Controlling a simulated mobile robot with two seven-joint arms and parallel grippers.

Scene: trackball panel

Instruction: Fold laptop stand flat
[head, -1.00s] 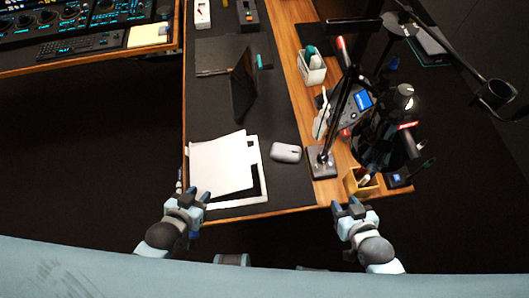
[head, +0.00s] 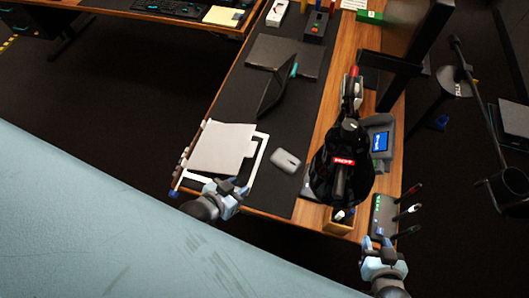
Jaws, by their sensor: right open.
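The laptop stand is a white frame (head: 259,160) with a pale flat plate (head: 221,147) over it, at the front left of the dark desk mat. The mat shows between the plate and the frame's right side. I cannot tell how far the plate is tilted above the frame. My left gripper (head: 234,186) is at the stand's front edge, covering part of the frame; its finger gap and any contact are unclear. My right gripper (head: 379,246) is open and empty, off the desk's front right corner.
A grey mouse (head: 286,161) lies right of the stand. A dark upright panel (head: 273,93) stands behind it. A black device with a red label (head: 343,160), a blue-screened unit (head: 380,141) and a pen holder (head: 340,222) crowd the right side.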

